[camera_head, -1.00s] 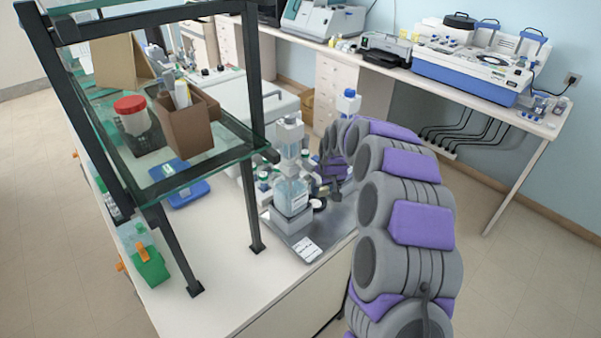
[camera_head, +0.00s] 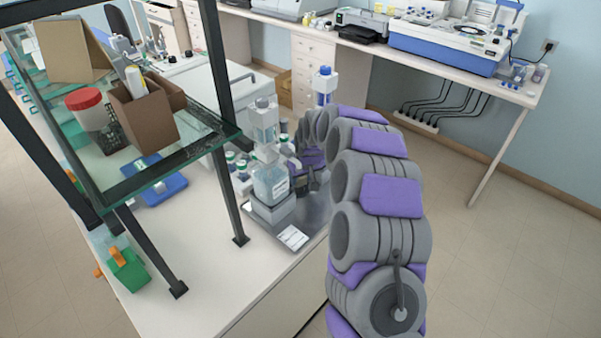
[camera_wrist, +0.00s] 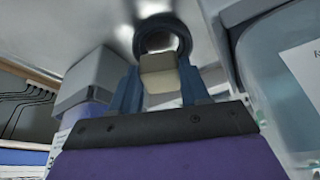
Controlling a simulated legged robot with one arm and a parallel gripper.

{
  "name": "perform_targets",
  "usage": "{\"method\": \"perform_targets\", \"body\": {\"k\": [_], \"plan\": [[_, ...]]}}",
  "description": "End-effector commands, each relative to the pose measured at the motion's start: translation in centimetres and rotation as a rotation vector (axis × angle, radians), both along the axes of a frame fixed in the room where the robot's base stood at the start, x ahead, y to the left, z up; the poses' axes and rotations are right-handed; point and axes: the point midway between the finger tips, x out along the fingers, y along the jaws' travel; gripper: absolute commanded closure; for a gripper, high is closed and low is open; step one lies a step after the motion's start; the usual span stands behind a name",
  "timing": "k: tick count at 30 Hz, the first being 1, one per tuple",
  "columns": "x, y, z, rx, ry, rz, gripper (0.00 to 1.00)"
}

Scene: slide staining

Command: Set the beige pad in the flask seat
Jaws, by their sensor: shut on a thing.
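The beige pad (camera_wrist: 158,72) is held between the two blue fingers of my gripper (camera_wrist: 159,68) in the wrist view. My gripper is shut on it. Just beyond the pad, a dark round ring (camera_wrist: 182,37) with a shiny inside, which looks like the flask seat, stands out against a shiny metal surface. The pad overlaps the ring's near edge in the picture. I cannot tell whether they touch. In the head view my gripper is small and mostly hidden behind my arm, over the metal tray (camera_head: 311,226), and the pad cannot be made out.
A clear bottle (camera_head: 270,183) in a grey block (camera_head: 271,213) stands close left of my gripper; a clear container (camera_wrist: 285,85) fills the wrist view's right side. A grey block (camera_wrist: 92,75) is at left there. A glass shelf (camera_head: 150,170) rises left of the tray.

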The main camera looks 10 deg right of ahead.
Motion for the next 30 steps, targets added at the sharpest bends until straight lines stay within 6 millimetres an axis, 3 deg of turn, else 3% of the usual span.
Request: {"method": "perform_targets", "body": {"k": [6,26,27,30], "plan": [[0.0,0.1,-1.3,-0.002,-0.003,0.001,0.83],[0.1,0.0,-1.8,-0.001,-0.002,0.001,0.83],[0.1,0.0,-1.8,-0.001,-0.002,0.001,0.53],[0.1,0.0,-1.8,-0.001,-0.002,0.001,0.43]]}}
